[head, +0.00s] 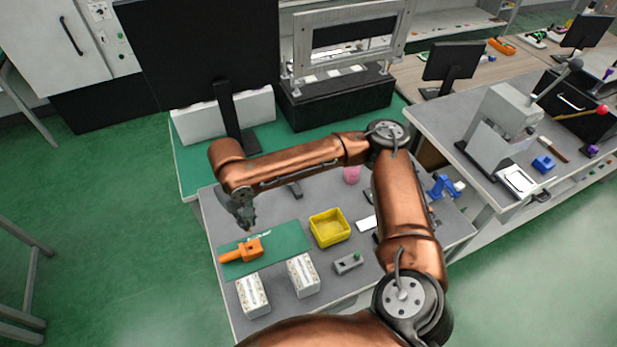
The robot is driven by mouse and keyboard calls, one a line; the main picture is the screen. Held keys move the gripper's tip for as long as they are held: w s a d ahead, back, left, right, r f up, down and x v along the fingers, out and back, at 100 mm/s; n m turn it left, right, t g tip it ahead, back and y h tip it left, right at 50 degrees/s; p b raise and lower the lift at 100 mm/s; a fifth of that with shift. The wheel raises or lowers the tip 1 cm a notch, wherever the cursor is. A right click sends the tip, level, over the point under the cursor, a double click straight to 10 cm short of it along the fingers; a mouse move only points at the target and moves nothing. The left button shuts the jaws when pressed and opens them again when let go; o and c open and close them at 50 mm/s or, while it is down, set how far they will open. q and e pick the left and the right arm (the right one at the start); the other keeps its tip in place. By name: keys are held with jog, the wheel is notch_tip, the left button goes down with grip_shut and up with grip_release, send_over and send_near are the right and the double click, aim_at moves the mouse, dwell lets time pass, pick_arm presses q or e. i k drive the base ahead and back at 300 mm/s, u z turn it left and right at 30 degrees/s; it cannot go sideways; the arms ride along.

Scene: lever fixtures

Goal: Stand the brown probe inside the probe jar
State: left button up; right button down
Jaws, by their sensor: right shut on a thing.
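My left gripper is not in view.
An orange tool (242,250) lies on the mat below the gripper. A yellow tray (329,228) stands between mat and cup. Two white boxes (253,295) (303,275) and a grey switch box (348,263) are nearer. A blue fixture (446,187) stands right. A monitor (205,50) rises behind.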

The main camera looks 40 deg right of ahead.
aim_at(351, 180)
jog(key=u, duration=2.6)
jog(key=k, duration=1.55)
jog(key=z, duration=2.4)
